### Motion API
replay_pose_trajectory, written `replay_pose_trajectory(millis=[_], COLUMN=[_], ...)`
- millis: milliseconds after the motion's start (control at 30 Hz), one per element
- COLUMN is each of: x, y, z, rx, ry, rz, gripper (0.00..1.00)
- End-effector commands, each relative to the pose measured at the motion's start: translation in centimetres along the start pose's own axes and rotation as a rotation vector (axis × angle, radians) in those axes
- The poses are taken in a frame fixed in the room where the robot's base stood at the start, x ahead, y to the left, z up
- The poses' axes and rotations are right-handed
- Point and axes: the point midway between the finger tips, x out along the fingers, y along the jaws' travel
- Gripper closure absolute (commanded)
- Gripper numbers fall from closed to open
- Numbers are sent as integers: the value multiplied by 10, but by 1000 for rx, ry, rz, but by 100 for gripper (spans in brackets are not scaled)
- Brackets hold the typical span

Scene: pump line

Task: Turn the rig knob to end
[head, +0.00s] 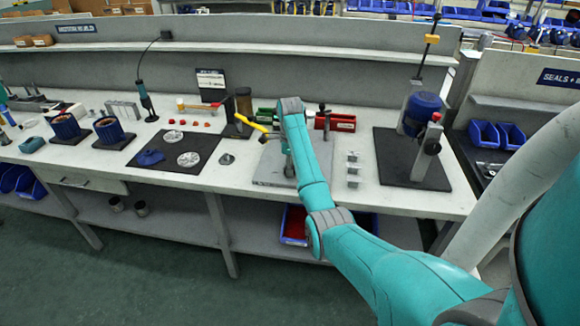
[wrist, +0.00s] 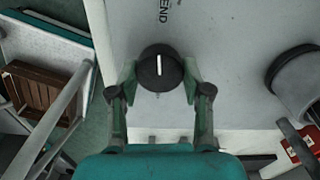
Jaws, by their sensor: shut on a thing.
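The rig knob (wrist: 158,68) is round and black with a white pointer line, and it shows in the wrist view. The line runs nearly straight up the picture, toward the printed word END (wrist: 164,11) on the pale panel (wrist: 215,50). My gripper (wrist: 160,78) has one finger on each side of the knob and is shut on it. In the head view my teal arm hides the knob and most of the gripper over the grey rig plate (head: 268,168).
A yellow-handled part (head: 250,123) stands left of my arm. Small metal blocks (head: 353,170) and a blue pump on a black base (head: 408,170) stand to the right. A black mat with metal discs (head: 175,152) lies to the left.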

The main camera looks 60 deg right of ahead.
Motion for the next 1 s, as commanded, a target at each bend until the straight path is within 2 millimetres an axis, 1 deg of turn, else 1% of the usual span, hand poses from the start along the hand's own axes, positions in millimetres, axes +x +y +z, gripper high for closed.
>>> replay_pose_trajectory(millis=[300, 767, 800, 867, 900, 1000], x=[1, 1, 1, 1, 0, 0], y=[1, 0, 0, 0, 0, 0], z=[1, 1, 1, 1, 1, 1], rx=[90, 102, 101, 101, 101, 102], ry=[0, -1, -1, -1, -1, 0], rz=[1, 1, 1, 1, 1, 0], gripper=[86, 86, 44, 29, 26, 26])
